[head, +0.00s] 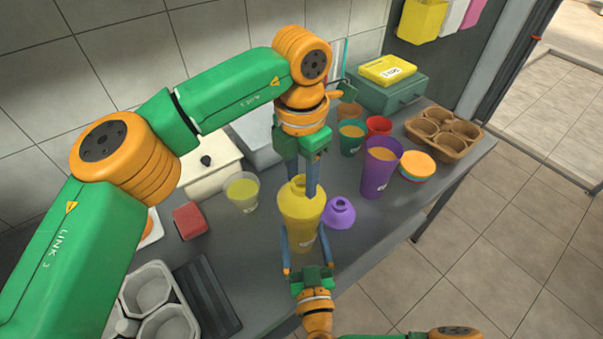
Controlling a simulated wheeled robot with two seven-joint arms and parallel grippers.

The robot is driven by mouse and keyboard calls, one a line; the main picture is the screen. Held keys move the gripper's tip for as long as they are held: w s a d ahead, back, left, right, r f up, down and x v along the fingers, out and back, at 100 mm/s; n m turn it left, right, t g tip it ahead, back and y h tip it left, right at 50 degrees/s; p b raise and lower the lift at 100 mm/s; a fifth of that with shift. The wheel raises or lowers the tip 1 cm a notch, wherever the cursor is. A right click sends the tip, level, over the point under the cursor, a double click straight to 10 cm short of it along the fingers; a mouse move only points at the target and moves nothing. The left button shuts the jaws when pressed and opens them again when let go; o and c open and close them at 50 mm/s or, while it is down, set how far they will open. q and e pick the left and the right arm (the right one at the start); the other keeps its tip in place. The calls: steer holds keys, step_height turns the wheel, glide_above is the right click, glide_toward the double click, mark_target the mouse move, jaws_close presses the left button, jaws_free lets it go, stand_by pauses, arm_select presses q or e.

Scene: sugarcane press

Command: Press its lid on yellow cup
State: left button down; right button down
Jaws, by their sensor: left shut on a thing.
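The yellow cup (301,232) stands upright on the grey table, near the front edge. Its yellow lid (300,196) is on or right at the cup's mouth; I cannot tell whether it is fully seated. My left gripper (311,190) comes down from above and is shut on the lid, its blue fingers hiding part of the top. My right gripper (303,250) reaches in from the front, with one blue finger against each side of the cup's lower part.
Behind are a green cup (351,138), red cup (378,126) and brown carrier (443,133). A clear cup (243,192) and red block (189,221) stand left.

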arm_select(q)
steer(key=shift+f, duration=0.55)
steer(key=shift+c, duration=1.7)
jaws_free()
step_height(320, 180, up, 8)
steer(key=shift+f, duration=0.2)
arm_select(e)
jaws_free()
steer(key=shift+s, duration=0.1)
